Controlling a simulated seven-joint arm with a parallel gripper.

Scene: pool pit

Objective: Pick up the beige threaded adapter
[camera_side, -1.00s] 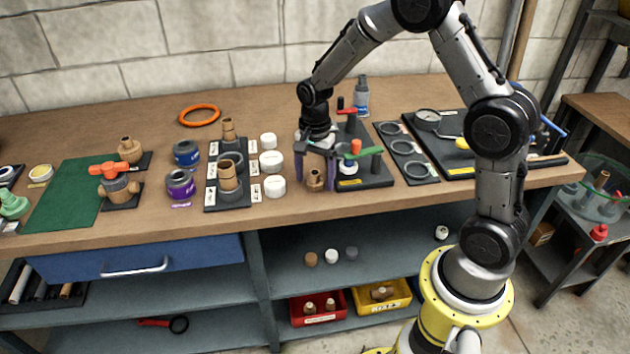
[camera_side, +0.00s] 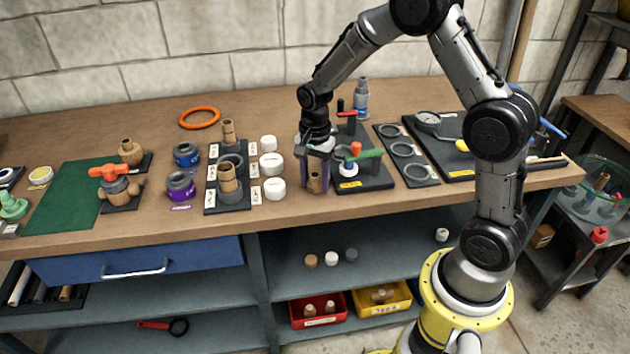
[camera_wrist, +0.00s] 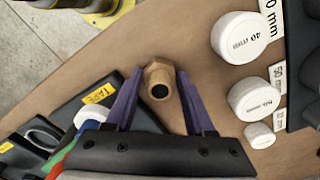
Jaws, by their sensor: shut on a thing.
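The beige threaded adapter (camera_wrist: 159,74) stands on the wooden bench between the two purple fingers of my gripper (camera_wrist: 163,95) in the wrist view. Its dark round opening faces the camera. In the side view the adapter (camera_side: 315,184) shows between the fingers of my gripper (camera_side: 316,178), near the bench's front edge. The fingers are closed in on both sides of it, and my gripper is shut on it. The adapter appears to be still at bench height; whether it touches the bench is hard to tell.
Several white caps (camera_side: 274,163) stand to the left, beside a black tray of fittings (camera_side: 234,196). A black fixture with a red-topped part and green handle (camera_side: 366,181) is close on the right. An orange ring (camera_side: 199,117) lies behind. Bare bench lies toward the front edge.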

